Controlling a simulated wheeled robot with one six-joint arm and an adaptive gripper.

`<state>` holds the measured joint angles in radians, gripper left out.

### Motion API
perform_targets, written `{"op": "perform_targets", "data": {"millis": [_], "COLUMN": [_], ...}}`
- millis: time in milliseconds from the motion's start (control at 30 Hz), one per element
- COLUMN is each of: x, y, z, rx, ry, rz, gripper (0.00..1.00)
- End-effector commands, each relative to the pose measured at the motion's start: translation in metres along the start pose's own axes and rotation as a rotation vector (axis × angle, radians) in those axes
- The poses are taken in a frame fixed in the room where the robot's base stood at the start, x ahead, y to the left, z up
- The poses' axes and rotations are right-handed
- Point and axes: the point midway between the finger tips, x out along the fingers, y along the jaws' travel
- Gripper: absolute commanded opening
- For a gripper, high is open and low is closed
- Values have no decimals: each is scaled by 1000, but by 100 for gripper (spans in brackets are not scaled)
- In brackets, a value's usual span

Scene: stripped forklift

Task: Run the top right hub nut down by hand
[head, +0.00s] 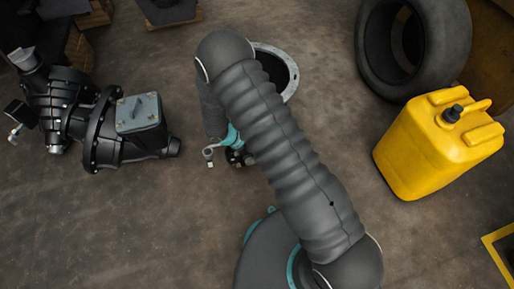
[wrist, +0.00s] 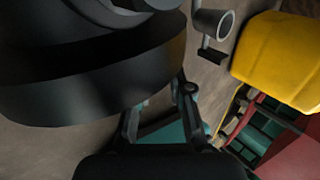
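No hub nut can be made out in either view. A pale grey ring with a dark centre (head: 284,72), possibly the hub or wheel rim, lies behind my arm in the head view, partly hidden. My gripper (head: 238,158) is small and mostly covered by my arm there. In the wrist view my gripper (wrist: 162,98) shows two dark fingers standing apart, with no object seen between them. A large dark rounded body (wrist: 95,75) fills the upper left of the wrist view, close to the fingers; I cannot tell what it is.
A black mechanical unit with a grey box (head: 110,125) lies at left. A tyre (head: 440,50) and a yellow jerrycan (head: 420,155) are at right. In the wrist view are a grey cup-shaped part (wrist: 212,24), a yellow body (wrist: 280,55) and a red body (wrist: 295,150). Floor between is clear.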

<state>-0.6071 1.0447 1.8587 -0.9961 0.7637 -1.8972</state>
Motion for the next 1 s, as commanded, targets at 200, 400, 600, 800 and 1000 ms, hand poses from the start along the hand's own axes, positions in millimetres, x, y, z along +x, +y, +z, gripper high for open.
{"op": "perform_targets", "data": {"millis": [200, 400, 600, 800, 1000], "x": [2, 0, -4, -6, -7], "y": [-8, -7, -10, -13, -12], "z": [-1, -1, -1, -1, -1], "rx": [5, 3, 5, 6, 4], "ry": [8, 6, 7, 8, 8], "rz": [-12, -12, 46, 226, 380], "gripper": [1, 3, 0, 0, 0]}}
